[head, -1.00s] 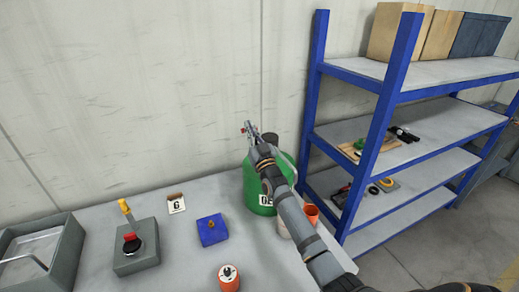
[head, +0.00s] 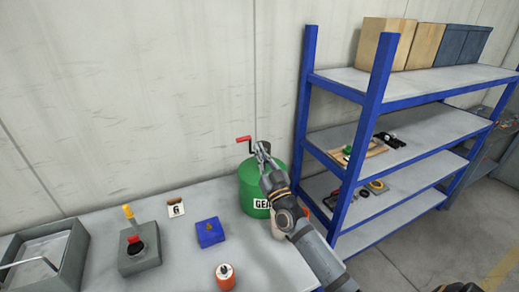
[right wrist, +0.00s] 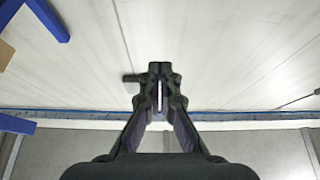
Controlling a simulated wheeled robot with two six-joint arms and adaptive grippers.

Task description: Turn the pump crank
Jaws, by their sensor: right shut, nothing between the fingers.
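The pump crank has a red handle (head: 244,139) that sticks out to the left above a green drum (head: 252,190). The drum stands at the back right of the grey table, its label partly covered by my right arm. My right gripper (head: 262,150) is at the top of the drum, just right of and slightly below the red handle. It hides most of the pump; whether it touches the crank I cannot tell. In the right wrist view its fingers (right wrist: 160,76) are together with nothing held, and a short dark piece (right wrist: 131,78) shows left of the tips. My left gripper is not in view.
A blue shelf rack (head: 368,120) stands close on the right of the drum. On the table are a blue block (head: 209,231), an orange-red canister (head: 225,277), a grey box with a red button (head: 139,250) and a grey tray (head: 75,262). The wall is close behind.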

